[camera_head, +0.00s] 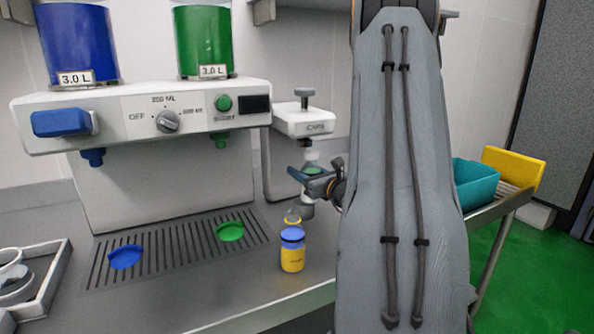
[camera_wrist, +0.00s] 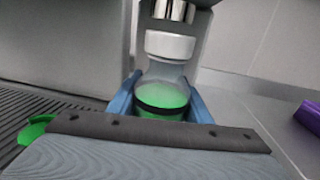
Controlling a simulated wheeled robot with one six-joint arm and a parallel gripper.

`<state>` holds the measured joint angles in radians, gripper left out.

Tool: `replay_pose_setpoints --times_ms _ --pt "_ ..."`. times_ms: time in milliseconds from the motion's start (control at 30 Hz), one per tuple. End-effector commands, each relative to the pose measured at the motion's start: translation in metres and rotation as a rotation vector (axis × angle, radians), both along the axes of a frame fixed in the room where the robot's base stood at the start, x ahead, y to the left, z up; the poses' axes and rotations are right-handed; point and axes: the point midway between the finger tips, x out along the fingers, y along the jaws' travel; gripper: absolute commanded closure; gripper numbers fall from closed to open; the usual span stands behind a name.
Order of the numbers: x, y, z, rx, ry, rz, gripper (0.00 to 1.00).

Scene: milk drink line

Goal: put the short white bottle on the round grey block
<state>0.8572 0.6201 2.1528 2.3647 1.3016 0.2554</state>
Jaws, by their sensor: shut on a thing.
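My gripper (camera_head: 308,178) is at the capping station and is shut on a short bottle (camera_wrist: 163,75). The bottle is clear with a white cap, green contents and a dark band, and stands upright between the blue fingers. In the head view its white cap (camera_head: 311,155) shows just under the capping head. The round grey block (camera_head: 307,211) shows below my gripper, under the bottle. The fingers hide the bottle's base, so I cannot tell whether it touches the block.
The capping station (camera_head: 304,121) overhangs the bottle closely. A yellow bottle with a blue lid (camera_head: 292,252) stands in front, near the counter edge. The drip tray (camera_head: 180,250) with blue (camera_head: 125,257) and green (camera_head: 229,231) discs lies left. A teal bin (camera_head: 475,184) is right.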

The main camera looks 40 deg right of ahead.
Motion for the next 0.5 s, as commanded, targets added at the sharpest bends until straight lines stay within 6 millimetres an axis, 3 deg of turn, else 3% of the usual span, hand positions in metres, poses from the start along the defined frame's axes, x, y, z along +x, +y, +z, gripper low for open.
replay_pose_setpoints --times_ms 333,500 --pt "0.037 -0.003 0.001 -0.001 -0.002 0.002 0.85" --pt "0.037 -0.004 -0.01 0.0 0.001 0.001 0.85"
